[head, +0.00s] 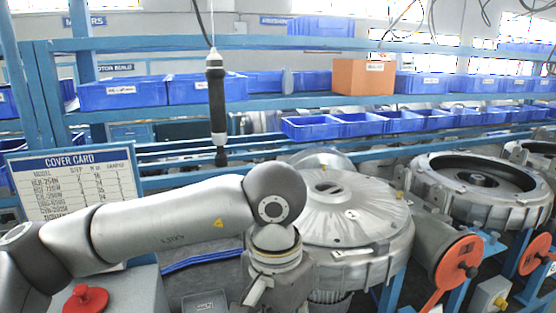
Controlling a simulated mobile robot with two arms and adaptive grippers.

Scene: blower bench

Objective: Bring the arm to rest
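My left arm comes in from the left and reaches across the front of the bench, bent at a grey joint. My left gripper (277,292) points down at the bottom of the head view, in front of and left of the silver blower housing (345,215). Its fingertips are cut off by the lower edge, so I cannot tell whether it is open or holds anything. My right arm and gripper are not in view.
A black power driver (216,100) hangs above the arm. A cover card board (75,180) and red knob (86,299) are at the left. An open blower housing (480,185) and orange disc (460,262) are at the right. Blue bins (122,93) line the shelves behind.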

